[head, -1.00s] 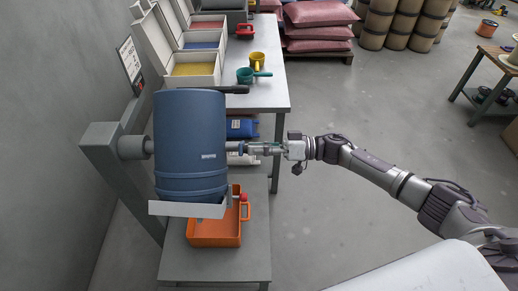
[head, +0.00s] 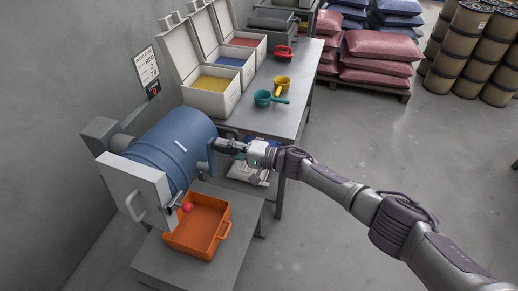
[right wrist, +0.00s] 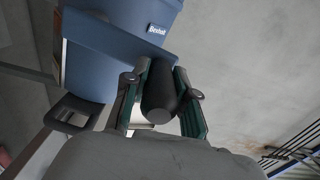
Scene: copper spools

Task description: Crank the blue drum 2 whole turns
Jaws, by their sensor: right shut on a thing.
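The blue drum (head: 165,150) lies sideways on a grey stand (head: 101,132) at the left in the head view. A blue crank arm (head: 212,155) is at its right end; it also shows in the right wrist view (right wrist: 118,38). My right gripper (head: 226,145) is at this arm. In the right wrist view my right gripper (right wrist: 158,92) is shut around the black crank handle (right wrist: 160,98), one finger on each side. A pale plate with a handle (head: 137,192) is at the drum's near side. My left gripper is out of view.
An orange tray (head: 212,247) stands on the low grey bench (head: 165,262) below the drum. A red knob (head: 187,207) is above its edge. Behind are a worktable (head: 296,108) with open bins and green and yellow scoops (head: 264,98).

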